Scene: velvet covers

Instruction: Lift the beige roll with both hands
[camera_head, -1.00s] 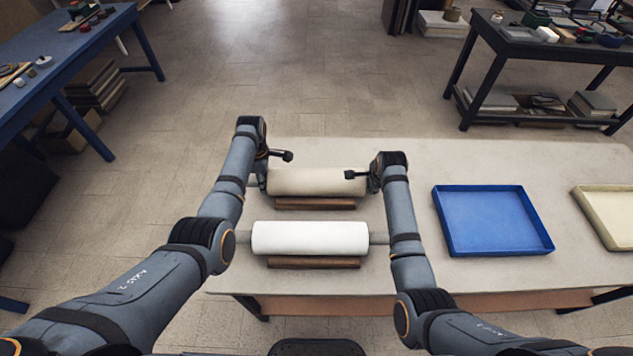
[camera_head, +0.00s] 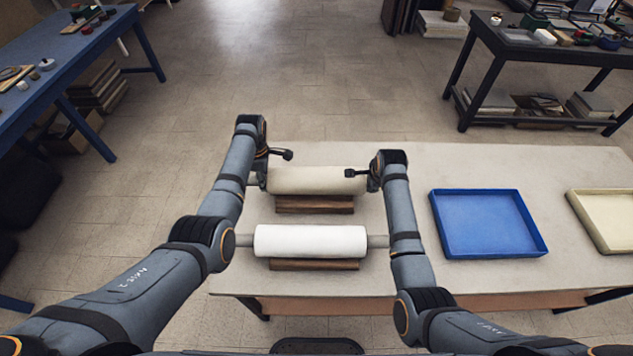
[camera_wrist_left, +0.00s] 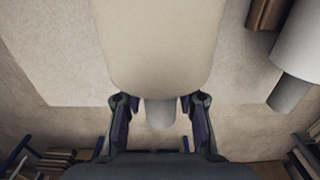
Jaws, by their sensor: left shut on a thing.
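The beige roll (camera_head: 315,180) is at the far side of the table, level, just over its brown wooden rest (camera_head: 315,205). In the left wrist view the roll (camera_wrist_left: 158,45) fills the top middle, with its narrower end stub (camera_wrist_left: 160,112) between the fingers. My left gripper (camera_head: 258,178) is shut on the stub at the roll's left end. My right gripper (camera_head: 370,180) is at the right end of the roll; its fingers are mostly hidden, so I cannot tell whether they grip.
A white roll (camera_head: 311,241) lies on another wooden rest (camera_head: 314,265) nearer me, below my forearms. A blue tray (camera_head: 488,224) and a cream tray (camera_head: 606,221) sit to the right on the pale table (camera_head: 410,270).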

